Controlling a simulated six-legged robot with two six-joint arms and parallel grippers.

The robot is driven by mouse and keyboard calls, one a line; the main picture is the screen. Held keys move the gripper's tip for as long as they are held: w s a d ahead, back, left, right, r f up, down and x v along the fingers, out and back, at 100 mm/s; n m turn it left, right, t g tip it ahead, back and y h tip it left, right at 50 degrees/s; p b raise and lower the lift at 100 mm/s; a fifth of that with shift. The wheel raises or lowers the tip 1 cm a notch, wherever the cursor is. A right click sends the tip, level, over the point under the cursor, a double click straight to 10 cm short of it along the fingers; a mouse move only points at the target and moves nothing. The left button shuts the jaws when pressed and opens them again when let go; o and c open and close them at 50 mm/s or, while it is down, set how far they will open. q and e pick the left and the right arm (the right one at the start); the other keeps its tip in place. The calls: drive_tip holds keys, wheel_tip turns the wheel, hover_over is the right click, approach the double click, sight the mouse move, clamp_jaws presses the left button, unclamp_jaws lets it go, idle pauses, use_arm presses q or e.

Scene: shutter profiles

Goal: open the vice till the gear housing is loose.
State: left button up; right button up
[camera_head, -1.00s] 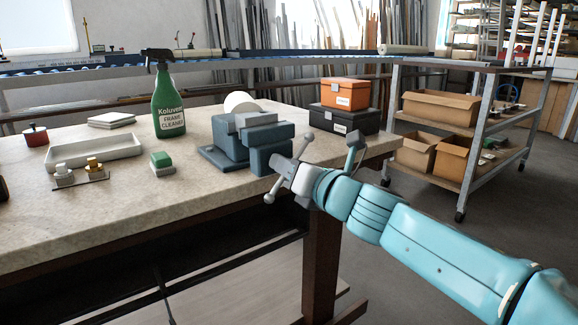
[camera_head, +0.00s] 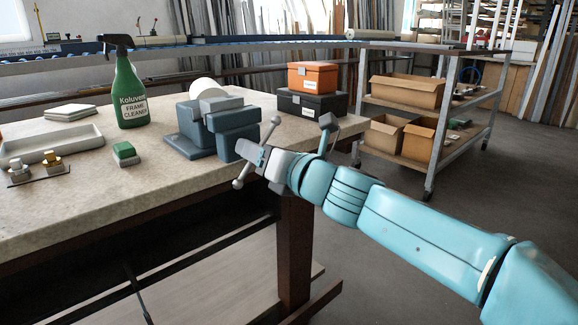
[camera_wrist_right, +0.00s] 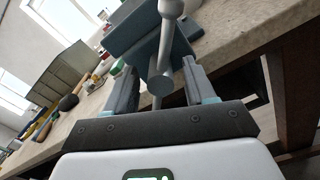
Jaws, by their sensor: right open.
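The blue-grey vice (camera_head: 230,143) stands at the bench's front edge, its handle bar (camera_head: 270,128) slanting across its front with a ball at each end. A pale round part (camera_head: 207,88) shows behind the vice's top and may be the gear housing; most of it is hidden. My right gripper (camera_head: 263,158) is at the middle of the handle bar. In the right wrist view its open fingers (camera_wrist_right: 159,90) lie on either side of the bar (camera_wrist_right: 166,45) and screw end, with gaps visible. The vice body (camera_wrist_right: 135,30) lies beyond. My left gripper is out of view.
On the bench (camera_head: 75,190) are a green spray bottle (camera_head: 127,85), a grey tray (camera_head: 50,147), a green-topped block (camera_head: 124,153) and orange (camera_head: 312,77) and black (camera_head: 312,104) boxes. A trolley (camera_head: 440,130) with cartons stands right. Floor in front is clear.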

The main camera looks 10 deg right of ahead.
drive_tip(key=v, duration=1.5)
